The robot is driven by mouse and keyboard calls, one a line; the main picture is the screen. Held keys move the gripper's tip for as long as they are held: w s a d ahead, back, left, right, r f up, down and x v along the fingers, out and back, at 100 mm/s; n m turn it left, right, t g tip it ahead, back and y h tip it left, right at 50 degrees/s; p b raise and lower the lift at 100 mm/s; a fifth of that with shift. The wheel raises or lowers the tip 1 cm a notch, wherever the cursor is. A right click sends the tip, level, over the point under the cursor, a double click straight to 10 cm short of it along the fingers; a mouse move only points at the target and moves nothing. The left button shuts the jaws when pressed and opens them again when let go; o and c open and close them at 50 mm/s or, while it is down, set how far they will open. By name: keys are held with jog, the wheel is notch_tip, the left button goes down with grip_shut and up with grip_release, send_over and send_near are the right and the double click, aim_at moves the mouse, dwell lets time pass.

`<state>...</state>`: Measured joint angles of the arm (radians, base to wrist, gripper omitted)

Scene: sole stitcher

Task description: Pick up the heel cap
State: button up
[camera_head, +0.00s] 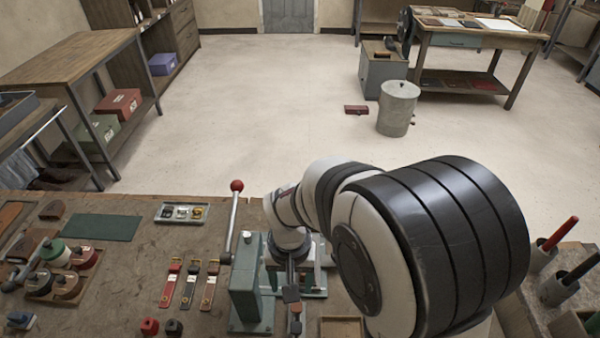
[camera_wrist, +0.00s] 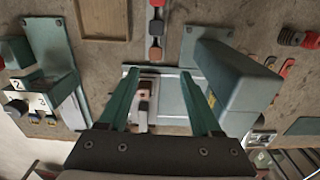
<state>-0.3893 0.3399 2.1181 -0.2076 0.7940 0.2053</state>
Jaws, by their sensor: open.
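My gripper (camera_wrist: 160,76) is open in the wrist view, its two green fingers apart and pointing at the green stitcher base (camera_wrist: 172,98). A small pale and brown piece (camera_wrist: 143,104) shows between the fingers on that base. I see no grip on it and cannot tell whether it is the heel cap. A brown rounded leather piece (camera_head: 51,210), heel-like in outline, lies at the bench's left in the head view, well away from my gripper. In the head view my arm hides most of the gripper.
The green stitcher post (camera_head: 248,285) with its red-knobbed lever (camera_head: 235,205) stands close beside my gripper. Three straps (camera_head: 190,284) lie left of it. A small parts tray (camera_head: 182,212) and a dark green mat (camera_head: 101,227) lie farther back. Spools (camera_head: 66,284) crowd the left.

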aim_at(296, 306)
jog(key=f, duration=0.6)
jog(key=d+f, duration=0.1)
jog(key=f, duration=0.2)
jog(key=shift+f, duration=0.35)
grip_shut()
